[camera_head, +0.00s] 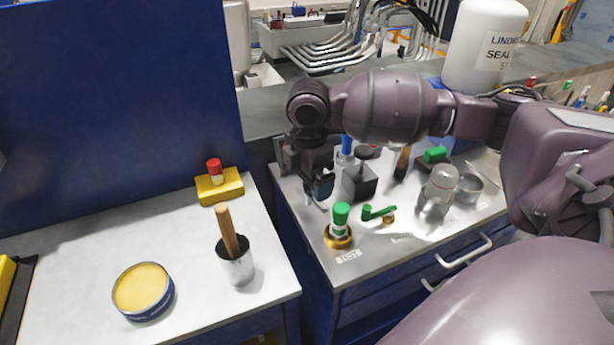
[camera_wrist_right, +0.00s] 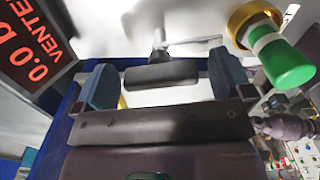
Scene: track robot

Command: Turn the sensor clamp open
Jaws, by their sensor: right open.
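My right gripper (camera_head: 319,187) is over the back left part of the right bench, beside a dark grey box (camera_head: 360,182). In the right wrist view its two blue-padded fingers (camera_wrist_right: 165,82) are apart. A dark rounded bar (camera_wrist_right: 162,76) on a grey stem lies between them, with a gap at each side. It looks like the handle of the sensor clamp, but I cannot tell for sure. A pale thin arm extends right from the stem. In the head view I cannot make out this part behind my gripper. My left gripper is out of view.
A green-capped fitting with a brass base (camera_head: 339,226) stands close by; it also shows in the right wrist view (camera_wrist_right: 284,58). A red-digit display (camera_wrist_right: 32,45) is at left there.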

